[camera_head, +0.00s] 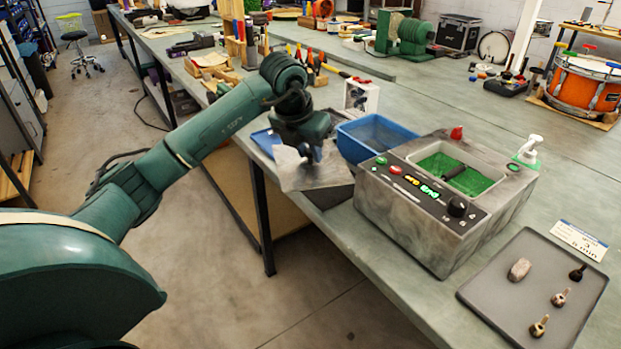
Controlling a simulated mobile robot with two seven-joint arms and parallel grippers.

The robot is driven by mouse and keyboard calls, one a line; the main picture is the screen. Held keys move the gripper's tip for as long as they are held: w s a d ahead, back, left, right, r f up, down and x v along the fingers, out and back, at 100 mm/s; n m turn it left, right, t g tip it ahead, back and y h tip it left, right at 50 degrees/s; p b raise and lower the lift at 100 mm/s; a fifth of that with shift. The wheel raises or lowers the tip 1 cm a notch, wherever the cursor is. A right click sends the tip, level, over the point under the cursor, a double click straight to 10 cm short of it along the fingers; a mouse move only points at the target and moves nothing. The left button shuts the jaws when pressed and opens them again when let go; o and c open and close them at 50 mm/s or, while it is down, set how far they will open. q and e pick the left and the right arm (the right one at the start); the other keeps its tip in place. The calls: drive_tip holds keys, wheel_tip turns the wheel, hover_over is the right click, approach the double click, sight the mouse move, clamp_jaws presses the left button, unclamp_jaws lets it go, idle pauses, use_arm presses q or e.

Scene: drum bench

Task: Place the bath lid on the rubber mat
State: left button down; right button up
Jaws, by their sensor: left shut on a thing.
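My left gripper (309,153) is shut on the bath lid (317,174), a flat grey mottled plate, by its small knob. The lid is over the dark rubber mat (334,198) near the front edge of the bench. It covers most of the mat, and I cannot tell whether it touches it. The bath (425,225) is a grey mottled box with an open green-lined basin (462,176), a lit display and a black knob. My right gripper is not in view.
A blue bin (372,137) stands behind the lid, left of the bath. A grey tray (490,262) with several small parts lies at right front. A white pump bottle (527,150) stands at the bath's back right corner. Tool racks line the bench further back.

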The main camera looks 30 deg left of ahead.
use_arm(q)
wheel_tip(320, 180, down, 8)
drive_tip(key=shift+r, duration=0.25)
drive_tip(key=shift+f, duration=0.15)
drive_tip(key=c, duration=1.2)
unclamp_jaws()
drive_tip(key=v, duration=1.2)
